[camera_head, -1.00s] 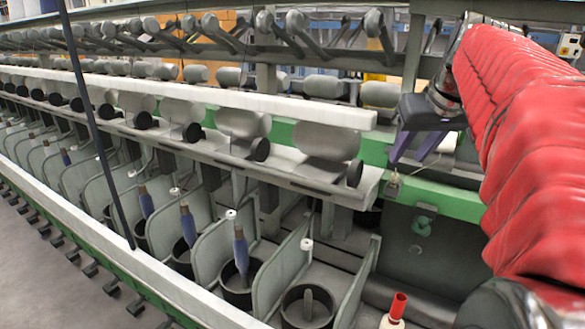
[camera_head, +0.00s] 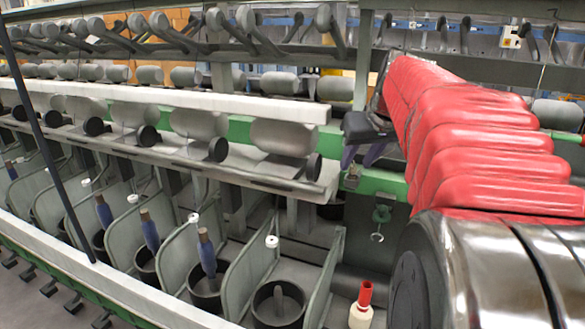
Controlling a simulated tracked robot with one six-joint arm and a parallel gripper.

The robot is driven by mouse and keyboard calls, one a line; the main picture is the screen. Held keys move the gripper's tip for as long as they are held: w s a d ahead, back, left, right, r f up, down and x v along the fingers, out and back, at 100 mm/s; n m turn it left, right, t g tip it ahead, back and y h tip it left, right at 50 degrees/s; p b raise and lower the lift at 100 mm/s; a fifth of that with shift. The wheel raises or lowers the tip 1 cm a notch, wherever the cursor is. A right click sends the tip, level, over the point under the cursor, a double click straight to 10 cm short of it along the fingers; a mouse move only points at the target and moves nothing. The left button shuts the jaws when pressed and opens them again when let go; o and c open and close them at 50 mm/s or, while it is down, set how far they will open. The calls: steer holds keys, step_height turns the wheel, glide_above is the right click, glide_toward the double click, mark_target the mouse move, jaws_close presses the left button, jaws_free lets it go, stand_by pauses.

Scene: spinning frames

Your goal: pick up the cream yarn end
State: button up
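A cream bobbin with a red top (camera_head: 361,306) stands upright at the bottom of the picture, right of the last compartment, partly cut off by the frame edge. I cannot make out a loose cream yarn end. My gripper (camera_head: 362,157), with dark purple fingers, is beyond the red-sleeved arm, near the right end of the upper rail. Its fingers are apart, with nothing seen between them. It is well above and behind the bobbin in the picture, not touching it. My arm hides part of the frame behind it.
The spinning frame has a row of compartments with dark cups (camera_head: 278,303) and blue bobbins (camera_head: 207,256). A long white bar (camera_head: 200,100) and grey rollers (camera_head: 283,135) run above.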

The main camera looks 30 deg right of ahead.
steer(key=shift+x, duration=0.8)
steer(key=shift+c, duration=0.3)
steer(key=c, duration=0.7)
